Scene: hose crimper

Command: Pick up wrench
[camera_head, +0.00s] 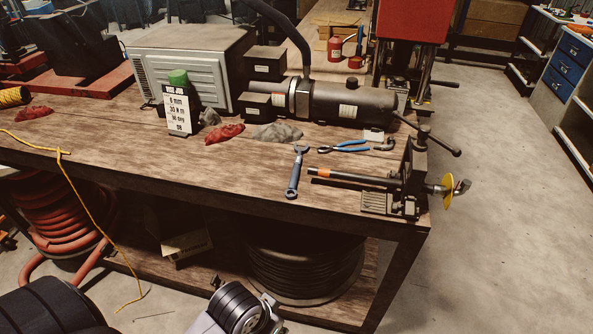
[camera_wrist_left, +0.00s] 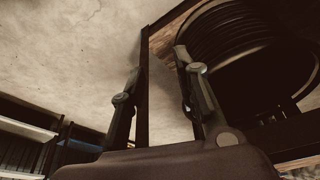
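The wrench (camera_head: 296,172), with a blue handle and a grey open jaw, lies on the wooden workbench (camera_head: 110,150) close to its front edge. Its jaw points to the back. My left gripper (camera_head: 243,290) is low in the head view, in front of the bench and apart from the wrench. In the left wrist view its two fingers (camera_wrist_left: 158,62) are spread with nothing between them. The wrench does not show in that view. My right gripper is not in view.
The crimper (camera_head: 412,178) with a black handle stands right of the wrench. Blue-handled pliers (camera_head: 345,149) lie behind it. Red rags (camera_head: 225,133) and a sign (camera_head: 181,115) are to the left. A black hose coil (camera_head: 305,270) sits on the lower shelf.

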